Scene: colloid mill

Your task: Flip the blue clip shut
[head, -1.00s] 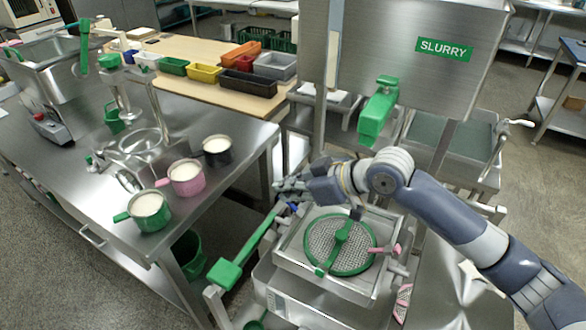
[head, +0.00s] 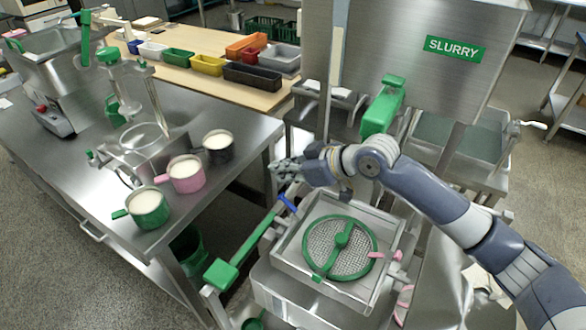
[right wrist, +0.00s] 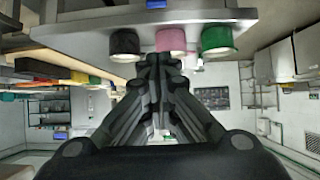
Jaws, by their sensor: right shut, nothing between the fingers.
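The blue clip (head: 287,202) is at the left edge of the square metal tray (head: 283,246) that holds the round green-rimmed mesh (head: 345,247). It slants up and to the left, out from the tray edge; I cannot tell whether it is latched. My right gripper (head: 272,171) is just above and left of the clip in the picture, apart from it. It is shut and empty, and its fingers also show closed together in the right wrist view (right wrist: 160,62). The clip does not show in the wrist view. My left gripper is out of view.
A pink clip (head: 385,255) sits on the tray's right side. A long green-ended handle (head: 222,272) runs along the left. The SLURRY hopper (head: 410,50) stands behind. Green (head: 148,208), pink (head: 187,175) and black (head: 219,147) cups stand on the left table.

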